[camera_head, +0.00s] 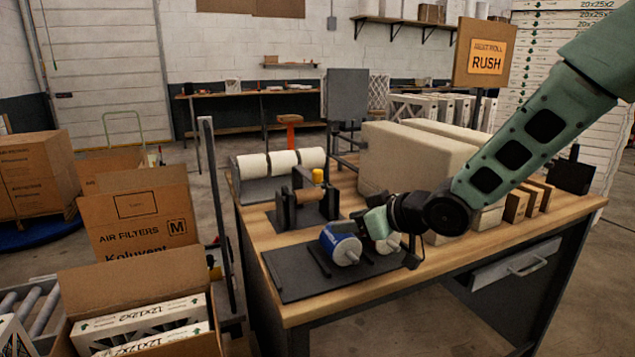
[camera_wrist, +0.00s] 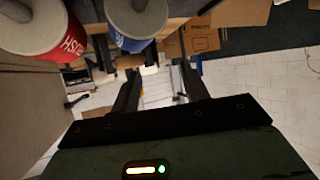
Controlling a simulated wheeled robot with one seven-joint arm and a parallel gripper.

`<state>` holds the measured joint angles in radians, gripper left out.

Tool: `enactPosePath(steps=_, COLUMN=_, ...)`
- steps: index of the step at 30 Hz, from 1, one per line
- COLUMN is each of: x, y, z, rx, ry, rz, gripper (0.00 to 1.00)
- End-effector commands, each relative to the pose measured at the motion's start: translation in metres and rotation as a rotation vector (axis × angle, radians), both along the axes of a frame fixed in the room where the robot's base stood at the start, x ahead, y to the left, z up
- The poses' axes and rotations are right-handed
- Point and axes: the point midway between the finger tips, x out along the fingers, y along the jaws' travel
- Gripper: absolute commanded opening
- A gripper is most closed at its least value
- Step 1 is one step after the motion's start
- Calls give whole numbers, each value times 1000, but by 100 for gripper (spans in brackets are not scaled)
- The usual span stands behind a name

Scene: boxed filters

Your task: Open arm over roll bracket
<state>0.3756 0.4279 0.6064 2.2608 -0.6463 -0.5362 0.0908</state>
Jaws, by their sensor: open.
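The roll bracket (camera_head: 305,203) is a dark stand on the bench, with a brown roll lying across it and a yellow knob on top. My gripper (camera_head: 366,217) is at the right and nearer side of it, above the bench. In the wrist view my gripper (camera_wrist: 160,84) has its two dark fingers apart with nothing between them. A blue-wrapped roll (camera_head: 337,242) lies on a dark mat just below and left of my gripper; it also shows in the wrist view (camera_wrist: 131,43). A red-labelled roll (camera_wrist: 40,43) is beside it, mostly hidden by my gripper in the head view.
Open filter cartons (camera_head: 142,270) stand left of the bench.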

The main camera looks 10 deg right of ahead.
Motion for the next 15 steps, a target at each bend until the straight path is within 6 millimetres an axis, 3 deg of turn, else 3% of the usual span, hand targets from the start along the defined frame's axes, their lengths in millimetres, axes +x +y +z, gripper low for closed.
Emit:
enactPosePath(steps=1, x=19, y=-18, z=1, rx=74, ry=-66, rz=-5, gripper=45)
enactPosePath(steps=3, x=34, y=-34, z=12, rx=162, ry=-158, rz=7, gripper=45)
enactPosePath(steps=7, x=48, y=-60, z=30, rx=274, ry=-282, rz=25, gripper=45)
enactPosePath(steps=11, x=51, y=-70, z=39, rx=323, ry=-336, rz=37, gripper=45)
enactPosePath(steps=15, x=59, y=-63, z=42, rx=329, ry=-344, rz=41, gripper=45)
